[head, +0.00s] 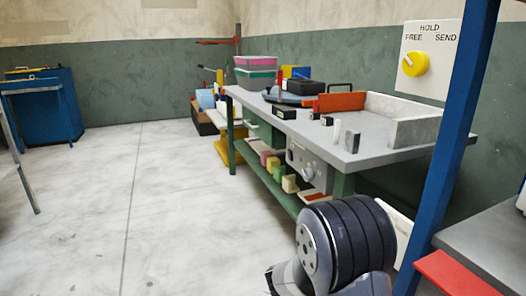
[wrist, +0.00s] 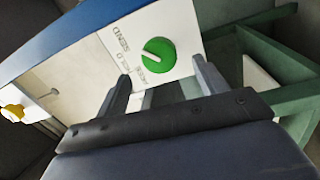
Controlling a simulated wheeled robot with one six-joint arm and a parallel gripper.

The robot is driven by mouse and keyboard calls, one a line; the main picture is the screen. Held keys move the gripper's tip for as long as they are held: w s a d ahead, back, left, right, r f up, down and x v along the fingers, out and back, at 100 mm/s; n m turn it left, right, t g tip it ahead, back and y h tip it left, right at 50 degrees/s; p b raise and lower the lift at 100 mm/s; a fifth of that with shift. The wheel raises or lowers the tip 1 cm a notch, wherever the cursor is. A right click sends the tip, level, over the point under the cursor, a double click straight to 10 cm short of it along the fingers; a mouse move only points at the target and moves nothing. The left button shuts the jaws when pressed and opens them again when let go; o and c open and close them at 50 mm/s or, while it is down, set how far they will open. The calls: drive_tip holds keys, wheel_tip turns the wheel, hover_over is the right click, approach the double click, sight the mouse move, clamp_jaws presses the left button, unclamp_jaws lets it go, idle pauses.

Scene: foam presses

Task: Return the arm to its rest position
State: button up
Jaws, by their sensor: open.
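My arm (head: 345,245) shows at the lower right of the head view as a dark ribbed joint with a grey link. My gripper (wrist: 161,70) shows in the wrist view with its two grey fingers apart and nothing between them that it holds. Beyond the fingers is a white panel with a green knob (wrist: 158,53) and the words SEND, HOLD and FREE, seen tilted. The fingers overlap the panel in the picture; whether they touch it I cannot tell. My gripper is not visible in the head view.
A grey workbench (head: 375,160) with bins and small blocks stands right of centre. A blue post (head: 455,130) rises close on the right, beside a red-edged table (head: 455,275). A wall panel has a yellow knob (head: 415,64). The floor at left (head: 90,220) is clear.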

drive_tip(key=x, duration=0.5)
drive_tip(key=shift+b, duration=0.3)
drive_tip(key=shift+a, duration=0.1)
drive_tip(key=r+p+v, duration=0.1)
drive_tip(key=p+v, duration=0.2)
drive_tip(key=v, duration=0.8)
drive_tip(key=w+d+n+p, duration=0.1)
drive_tip(key=d+n+p, duration=0.4)
drive_tip(key=n+p, duration=0.5)
drive_tip(key=w+d+n+t+y+p, duration=0.1)
drive_tip(key=d+n+p, duration=0.4)
drive_tip(key=n+p, duration=0.6)
drive_tip(key=w+p, duration=0.1)
drive_tip(key=p, duration=0.5)
drive_tip(key=shift+d+r+y+p, duration=0.15)
drive_tip(key=shift+d+y+p, duration=0.1)
drive_tip(key=shift+y+p, duration=0.1)
idle(0.4)
idle(0.5)
